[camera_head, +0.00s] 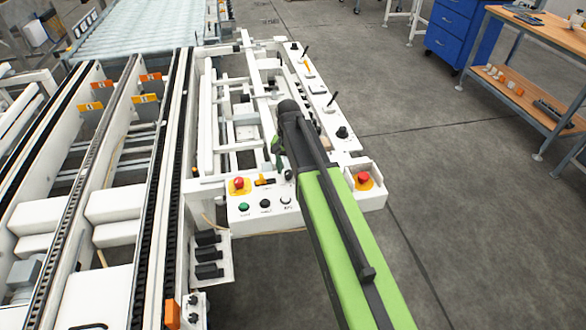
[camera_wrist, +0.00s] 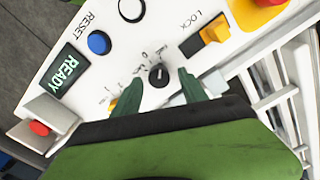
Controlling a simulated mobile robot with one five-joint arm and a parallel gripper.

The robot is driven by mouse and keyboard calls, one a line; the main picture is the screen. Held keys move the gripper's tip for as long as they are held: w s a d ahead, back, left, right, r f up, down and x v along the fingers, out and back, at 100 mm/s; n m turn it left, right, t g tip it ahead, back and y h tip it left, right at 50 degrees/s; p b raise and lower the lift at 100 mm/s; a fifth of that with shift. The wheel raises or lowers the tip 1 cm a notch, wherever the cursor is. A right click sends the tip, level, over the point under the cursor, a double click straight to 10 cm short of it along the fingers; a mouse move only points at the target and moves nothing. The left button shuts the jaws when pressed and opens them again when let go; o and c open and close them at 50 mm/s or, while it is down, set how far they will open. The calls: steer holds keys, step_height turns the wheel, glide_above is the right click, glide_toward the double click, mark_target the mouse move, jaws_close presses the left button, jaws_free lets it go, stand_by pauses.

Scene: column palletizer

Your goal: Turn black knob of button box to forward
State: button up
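In the wrist view, the black knob (camera_wrist: 159,76) is a small round dial on the white button box panel (camera_wrist: 75,50). A short pale pointer mark shows on it, running roughly up the picture. Small printed marks, including a 0, lie around it. My gripper (camera_wrist: 160,80) has two green fingers, apart, one on each side of the knob. A small gap seems to show on both sides; contact cannot be told. In the head view, my gripper (camera_head: 281,157) is low over the white machine, and my arm hides the panel part beneath it.
In the wrist view, a blue RESET button (camera_wrist: 99,43), a READY sign (camera_wrist: 66,69), an orange LOCK switch (camera_wrist: 214,30) and a red button (camera_wrist: 39,128) surround the knob. In the head view, red emergency buttons (camera_head: 363,177) stand nearby.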

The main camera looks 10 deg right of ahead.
mark_target(289, 171)
steer(key=shift+r, duration=0.1)
step_height(289, 171, up, 17)
steer(key=p, duration=1.7)
steer(key=shift+r, duration=0.1)
steer(key=s+d+n, duration=0.1)
steer(key=s+n, duration=0.4)
steer(key=s, duration=1)
steer(key=shift+d, duration=0.15)
